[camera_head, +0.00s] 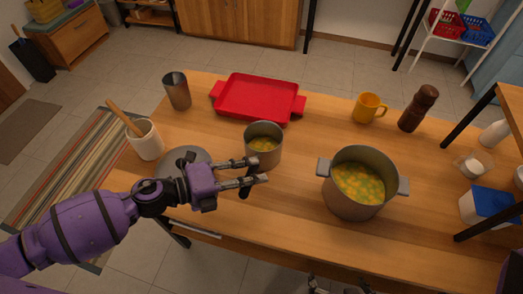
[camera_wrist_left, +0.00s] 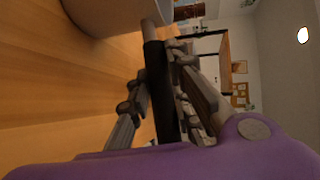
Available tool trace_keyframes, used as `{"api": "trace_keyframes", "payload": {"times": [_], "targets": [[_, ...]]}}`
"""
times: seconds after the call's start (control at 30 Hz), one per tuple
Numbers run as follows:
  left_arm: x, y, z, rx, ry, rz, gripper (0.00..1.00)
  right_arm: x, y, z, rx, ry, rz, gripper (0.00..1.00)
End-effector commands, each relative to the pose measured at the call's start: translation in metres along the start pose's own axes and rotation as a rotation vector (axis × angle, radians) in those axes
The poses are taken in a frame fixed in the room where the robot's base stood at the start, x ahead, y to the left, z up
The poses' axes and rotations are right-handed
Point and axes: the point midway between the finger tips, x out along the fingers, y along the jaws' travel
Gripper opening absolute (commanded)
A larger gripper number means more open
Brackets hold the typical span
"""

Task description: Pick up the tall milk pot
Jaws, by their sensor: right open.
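The milk pot (camera_head: 263,157) is a small grey pot with yellow-green food in it, upright on the wooden table. Its dark handle (camera_head: 245,193) points toward the table's front edge. My left gripper (camera_head: 262,171) is at this handle. The left wrist view shows the black handle (camera_wrist_left: 155,85) between the two fingers (camera_wrist_left: 158,78) and part of the pot's grey wall (camera_wrist_left: 100,12) at the top. Whether the fingers press on the handle is not clear. My right gripper (camera_head: 338,284) is open at the bottom edge, mostly out of frame.
A large two-handled pot (camera_head: 352,203) with food stands to the right. A red tray (camera_head: 256,98) lies behind the milk pot. A metal cup (camera_head: 177,92), a utensil holder (camera_head: 147,142) and a grey round object (camera_head: 183,160) are to the left. A yellow mug (camera_head: 367,108) and brown mill (camera_head: 415,110) stand at the back right.

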Motion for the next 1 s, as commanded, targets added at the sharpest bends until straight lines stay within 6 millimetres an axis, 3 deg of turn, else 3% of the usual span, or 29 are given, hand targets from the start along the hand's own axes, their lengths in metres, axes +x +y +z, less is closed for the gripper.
{"api": "trace_keyframes", "payload": {"times": [0.73,1.0], "targets": [[-0.001,-0.003,0.0,0.0,0.0,0.0,0.0,0.0,-0.002,-0.004,0.007,0.007,0.001,1.0],[-0.004,-0.019,0.001,0.005,0.0,-0.002,0.0,-0.001,-0.002,-0.009,0.008,0.013,0.0,1.0]]}}
